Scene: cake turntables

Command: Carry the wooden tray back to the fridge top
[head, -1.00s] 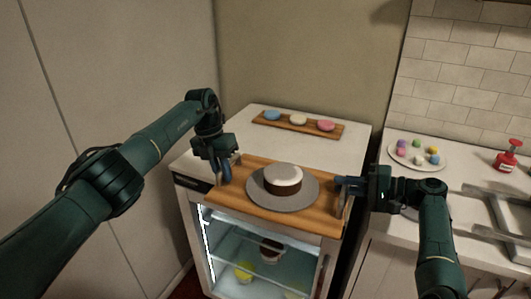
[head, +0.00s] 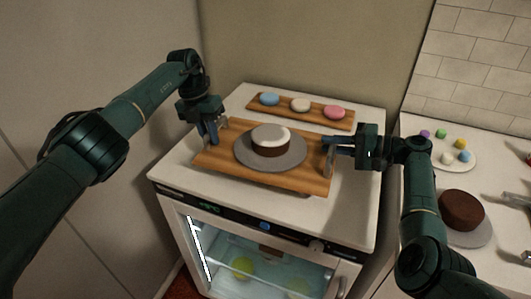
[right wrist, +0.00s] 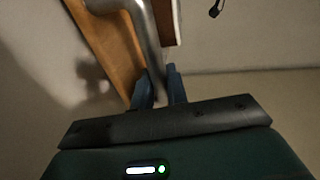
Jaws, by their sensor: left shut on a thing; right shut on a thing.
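The wooden tray (head: 218,157) is over the white fridge top (head: 350,212), with the front edge of the top showing in front of it. I cannot tell whether it touches the top or hangs just above it. On the tray is a grey round board (head: 294,160) with a brown, white-topped cake (head: 270,139). My left gripper (head: 212,138) is shut on the tray's left handle. My right gripper (head: 331,150) is shut on the right metal handle, which also shows between its fingers in the right wrist view (right wrist: 146,50).
A wooden board (head: 317,111) with blue, cream and pink sweets lies behind the tray, close to it. On the right counter are a plate of coloured sweets (head: 452,154) and a chocolate cake (head: 461,209). The fridge's glass front (head: 262,262) is below.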

